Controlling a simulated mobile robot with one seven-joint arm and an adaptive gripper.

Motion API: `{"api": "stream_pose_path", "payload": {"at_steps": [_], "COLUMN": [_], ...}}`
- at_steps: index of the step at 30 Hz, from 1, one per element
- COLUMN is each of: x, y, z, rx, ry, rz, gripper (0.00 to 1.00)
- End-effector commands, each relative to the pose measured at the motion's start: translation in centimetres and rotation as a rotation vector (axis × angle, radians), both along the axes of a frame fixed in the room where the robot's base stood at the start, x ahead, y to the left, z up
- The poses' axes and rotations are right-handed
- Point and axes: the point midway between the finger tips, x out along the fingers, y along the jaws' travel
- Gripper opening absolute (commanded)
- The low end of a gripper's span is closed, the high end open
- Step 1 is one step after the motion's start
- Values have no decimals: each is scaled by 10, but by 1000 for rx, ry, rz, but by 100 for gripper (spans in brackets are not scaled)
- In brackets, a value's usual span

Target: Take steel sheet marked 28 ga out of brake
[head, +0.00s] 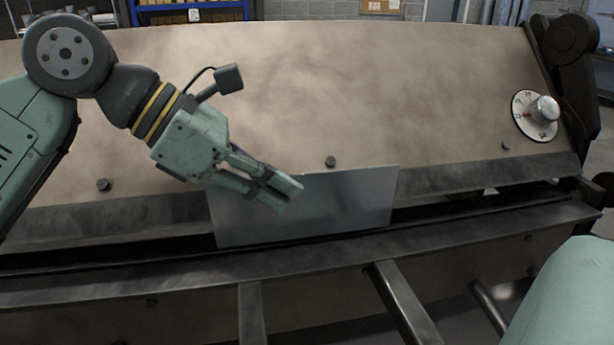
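A flat grey steel sheet (345,208) stands tilted in the brake (470,60), with its lower edge at the dark slot between the upper jaw and the front bed. No 28 ga mark can be read on it. My gripper (278,190) reaches in from the left and lies over the sheet's upper left part. Its fingers point right and downward. From this view I cannot tell whether the fingers hold the sheet or only pass in front of it. The sheet's upper left corner is hidden behind the gripper.
A round dial with a knob (537,114) sits on the brake's right side. Steel bars (405,305) run forward from the front bed (480,230). A pale green rounded surface (570,300) fills the lower right corner. A blue shelf (190,12) stands behind the brake.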

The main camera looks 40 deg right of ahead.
Motion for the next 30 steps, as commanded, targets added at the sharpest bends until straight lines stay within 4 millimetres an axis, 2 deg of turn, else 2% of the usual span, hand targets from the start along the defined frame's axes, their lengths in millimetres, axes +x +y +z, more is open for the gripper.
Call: {"api": "stream_pose_path", "payload": {"at_steps": [5, 30], "x": [-6, -92], "y": [4, 57], "z": [-1, -1], "rx": [-1, -2], "ry": [0, -2], "rz": [-1, 0], "gripper": [0, 0]}}
